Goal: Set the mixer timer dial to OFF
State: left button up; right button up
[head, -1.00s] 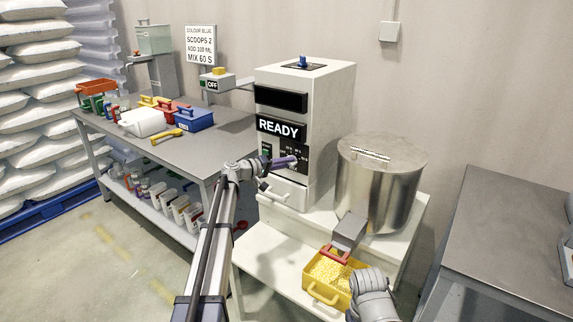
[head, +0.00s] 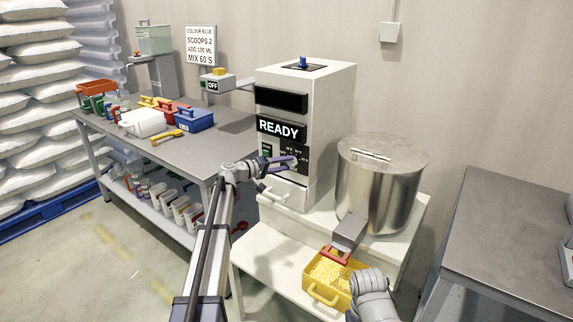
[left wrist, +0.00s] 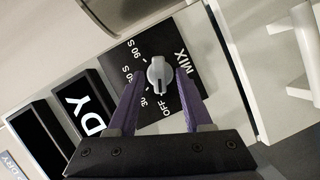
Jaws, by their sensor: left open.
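The mixer timer dial (left wrist: 157,72) is a light grey knob on a black panel, with OFF, 30 S, 60 S and 90 S around it. A dark mark on its lower end points down towards the OFF side; its exact setting is hard to tell. My left gripper (left wrist: 163,74), with purple fingers, is open with one finger on each side of the dial; I cannot tell if either touches. In the head view, the left gripper (head: 294,163) is at the front of the mixer (head: 325,110) and covers the dial. The mixer display reads READY.
A steel drum (head: 375,185) stands right of the mixer, above a yellow bin (head: 318,290) of pellets. A grey table (head: 215,135) with coloured boxes is on the left. A sign (head: 200,45) reads MIX 60 S. Another grey table (head: 510,225) is at the right.

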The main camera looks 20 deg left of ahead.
pick_arm(q)
jog(key=v, duration=0.6)
jog(key=shift+s+a+p, duration=0.2)
jog(key=shift+s+p, duration=0.05)
jog(key=shift+p, duration=0.15)
jog(key=shift+r, duration=0.1)
